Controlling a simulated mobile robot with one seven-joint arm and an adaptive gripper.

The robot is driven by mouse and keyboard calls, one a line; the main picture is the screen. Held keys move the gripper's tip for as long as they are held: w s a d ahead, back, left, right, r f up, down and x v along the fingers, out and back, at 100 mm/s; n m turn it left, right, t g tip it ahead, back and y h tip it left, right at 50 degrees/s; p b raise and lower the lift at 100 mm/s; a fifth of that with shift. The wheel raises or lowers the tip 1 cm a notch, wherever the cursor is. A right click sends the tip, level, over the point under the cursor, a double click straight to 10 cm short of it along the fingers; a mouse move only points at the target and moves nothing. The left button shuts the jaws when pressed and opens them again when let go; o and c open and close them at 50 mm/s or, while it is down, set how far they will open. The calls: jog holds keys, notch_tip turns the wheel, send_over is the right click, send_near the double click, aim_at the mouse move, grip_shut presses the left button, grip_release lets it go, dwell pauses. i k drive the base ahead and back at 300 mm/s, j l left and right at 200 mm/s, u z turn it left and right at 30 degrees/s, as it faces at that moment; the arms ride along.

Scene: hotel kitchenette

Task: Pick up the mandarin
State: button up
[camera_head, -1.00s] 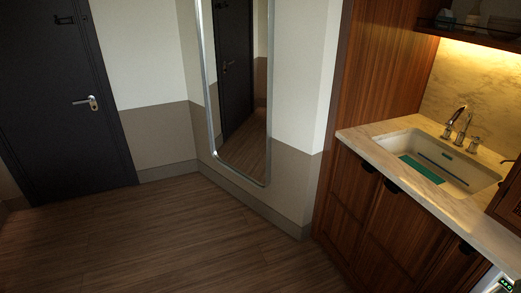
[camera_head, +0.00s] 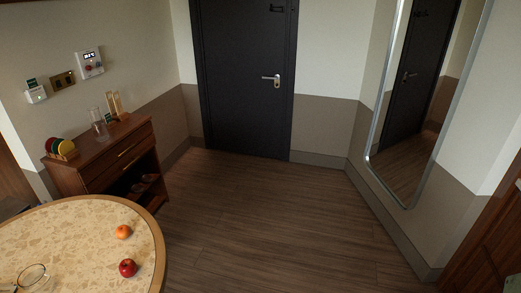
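An orange fruit that looks like the mandarin (camera_head: 123,232) rests on a round speckled table (camera_head: 60,225) at the lower left, near the table's right edge. A red apple (camera_head: 128,268) sits a little nearer to me on the same table, apart from the mandarin. My gripper is not in view.
A wooden cabinet (camera_head: 118,150) with colored discs (camera_head: 62,149) and a glass bottle (camera_head: 99,122) on top stands by the left wall. A round glass-like item (camera_head: 33,278) lies on the table. The wooden floor (camera_head: 270,220) is clear up to the dark door (camera_head: 243,80). A mirror (camera_head: 425,100) leans at right.

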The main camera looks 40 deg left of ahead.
aim_at(123, 232)
jog(key=u, duration=2.55)
jog(key=i+l+u, duration=0.15)
jog(key=i+l, duration=0.3)
jog(key=i+l+u, duration=0.15)
jog(key=i+l, duration=0.25)
jog(key=i+l+u, duration=0.15)
jog(key=i+l, duration=0.25)
jog(key=l, duration=0.3)
